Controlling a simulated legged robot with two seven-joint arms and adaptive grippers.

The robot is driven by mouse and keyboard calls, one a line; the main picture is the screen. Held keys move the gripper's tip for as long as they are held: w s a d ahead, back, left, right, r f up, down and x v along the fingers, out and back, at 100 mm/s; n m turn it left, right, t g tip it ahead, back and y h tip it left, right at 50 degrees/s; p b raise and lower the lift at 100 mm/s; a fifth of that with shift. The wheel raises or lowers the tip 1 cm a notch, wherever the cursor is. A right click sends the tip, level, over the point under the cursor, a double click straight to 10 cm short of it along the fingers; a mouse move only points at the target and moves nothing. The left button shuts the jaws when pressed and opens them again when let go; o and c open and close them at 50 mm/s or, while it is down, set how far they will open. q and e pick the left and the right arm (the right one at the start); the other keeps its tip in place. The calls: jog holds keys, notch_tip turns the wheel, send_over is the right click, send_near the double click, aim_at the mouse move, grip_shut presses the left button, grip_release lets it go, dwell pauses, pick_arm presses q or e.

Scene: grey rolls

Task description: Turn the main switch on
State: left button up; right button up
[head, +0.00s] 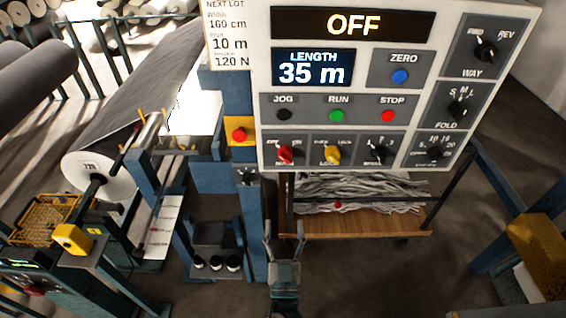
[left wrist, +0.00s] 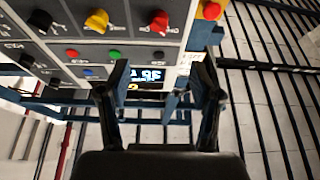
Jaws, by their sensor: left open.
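The control panel (head: 400,60) shows OFF on its top display (head: 353,24). A red rotary knob (head: 286,154) sits at its lower left, with small lettering that is hard to read; it is probably the main switch. The red knob also shows in the left wrist view (left wrist: 159,21), where the panel appears upside down. My left gripper (head: 284,240) is open and empty, below the panel and apart from the red knob. In the left wrist view its two fingers (left wrist: 163,75) stand apart, with the panel beyond them. My right gripper is not in view.
A yellow knob (head: 332,154) and a black knob (head: 378,153) sit right of the red one. A red mushroom button (head: 239,134) on a yellow plate is to its left. A cart (head: 350,225) with grey strips stands behind my gripper. A large roll (head: 100,175) is at left.

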aim_at(285, 161)
pick_arm(q)
jog(key=p+x, duration=0.1)
jog(key=x, duration=0.4)
jog(key=p+x, duration=0.2)
jog(key=x, duration=0.4)
jog(key=p+x, duration=0.1)
jog(key=x, duration=0.5)
jog(key=shift+d+p, duration=0.25)
jog(key=shift+p, duration=0.15)
jog(key=shift+w+d+r, duration=0.1)
jog(key=shift+w+d, duration=0.05)
jog(key=shift+d, duration=0.25)
jog(key=shift+a, duration=0.75)
jog(key=c, duration=1.1)
jog(key=shift+d, duration=0.2)
jog(key=shift+c, duration=0.2)
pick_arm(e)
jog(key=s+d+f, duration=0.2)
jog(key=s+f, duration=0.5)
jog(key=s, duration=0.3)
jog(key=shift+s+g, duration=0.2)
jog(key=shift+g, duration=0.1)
